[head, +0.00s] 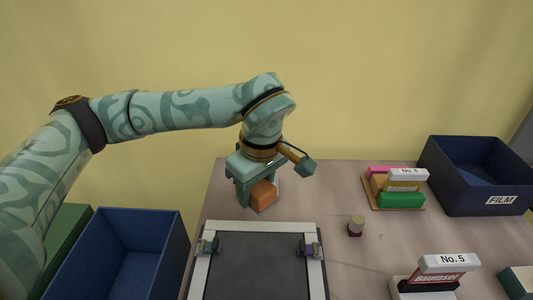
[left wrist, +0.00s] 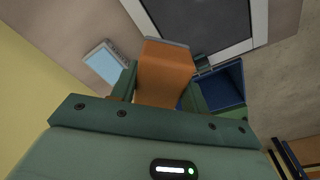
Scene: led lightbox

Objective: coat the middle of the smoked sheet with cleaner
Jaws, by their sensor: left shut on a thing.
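The smoked sheet (head: 258,268) is a dark panel in a pale frame, flat on the table, with small clips at its left and right sides. It also shows at the top of the left wrist view (left wrist: 195,20). My left gripper (head: 256,196) is shut on an orange block (head: 264,194), just beyond the frame's far edge. In the left wrist view the orange block (left wrist: 165,75) sits between the fingers and has a thin grey layer at its far end. I cannot tell whether it touches the table. No cleaner is identifiable on the sheet.
A blue bin (head: 112,212) stands at left, and a dark blue FILM bin (head: 502,200) at back right. A rack of coloured blocks (head: 378,209), a small round-topped peg (head: 356,225) and a No. 5 block (head: 450,263) stand right. A light-blue rectangle (left wrist: 102,66) lies near the block.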

